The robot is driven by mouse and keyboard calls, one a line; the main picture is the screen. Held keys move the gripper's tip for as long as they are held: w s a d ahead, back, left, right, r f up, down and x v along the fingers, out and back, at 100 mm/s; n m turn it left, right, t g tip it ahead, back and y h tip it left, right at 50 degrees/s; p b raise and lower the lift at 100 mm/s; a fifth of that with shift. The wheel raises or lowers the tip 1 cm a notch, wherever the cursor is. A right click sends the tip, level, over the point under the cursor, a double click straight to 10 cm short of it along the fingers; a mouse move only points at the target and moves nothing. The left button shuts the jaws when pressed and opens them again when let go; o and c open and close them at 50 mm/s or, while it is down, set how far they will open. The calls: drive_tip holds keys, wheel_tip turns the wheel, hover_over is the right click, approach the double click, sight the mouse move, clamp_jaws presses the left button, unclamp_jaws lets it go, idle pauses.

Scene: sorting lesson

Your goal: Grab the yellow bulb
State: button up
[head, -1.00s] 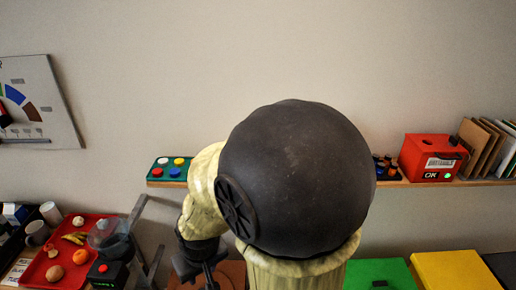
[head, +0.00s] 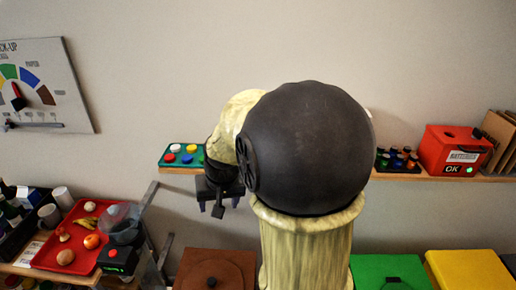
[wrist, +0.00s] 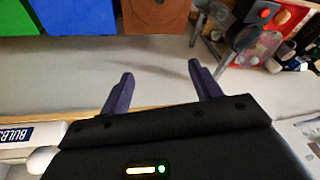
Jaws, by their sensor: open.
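My gripper (head: 218,208) is in front of the wall shelf, just below and to the right of a green board (head: 163,165) with coloured round pieces. In the wrist view my gripper (wrist: 162,84) shows two dark fingers spread apart with nothing between them. My arm hides the middle of the shelf in the head view.
The shelf (head: 400,175) also bears a dark rack of small pieces (head: 397,160) and a red box (head: 455,150). Below are green (head: 385,270) and yellow (head: 465,268) lids and a brown one (head: 215,265). A red tray (head: 62,262) of food stands at lower left.

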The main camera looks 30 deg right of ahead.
drive_tip(key=w+d+r+m+t+b, duration=0.1)
drive_tip(key=w+d+r+m+b, duration=0.2)
drive_tip(key=d+r, duration=0.5)
drive_tip(key=w+d+r+m+t+b, duration=0.2)
drive_tip(key=d+r, duration=0.6)
drive_tip(key=d, duration=0.6)
drive_tip(key=shift+w+m+b, duration=0.85)
drive_tip(key=shift+w+m, duration=0.05)
drive_tip(key=shift+w, duration=0.3)
drive_tip(key=shift+w+f, duration=0.1)
drive_tip(key=shift+f, duration=0.05)
drive_tip(key=p+x, duration=0.1)
drive_tip(key=x, duration=1.1)
drive_tip(key=shift+d, duration=0.2)
drive_tip(key=shift+w, duration=0.1)
drive_tip(key=x, duration=0.1)
drive_tip(key=p+x, duration=0.1)
drive_tip(key=x, duration=0.1)
drive_tip(key=p+x, duration=0.1)
drive_tip(key=x, duration=0.1)
drive_tip(key=shift+w+d, duration=0.25)
drive_tip(key=shift+d, duration=0.05)
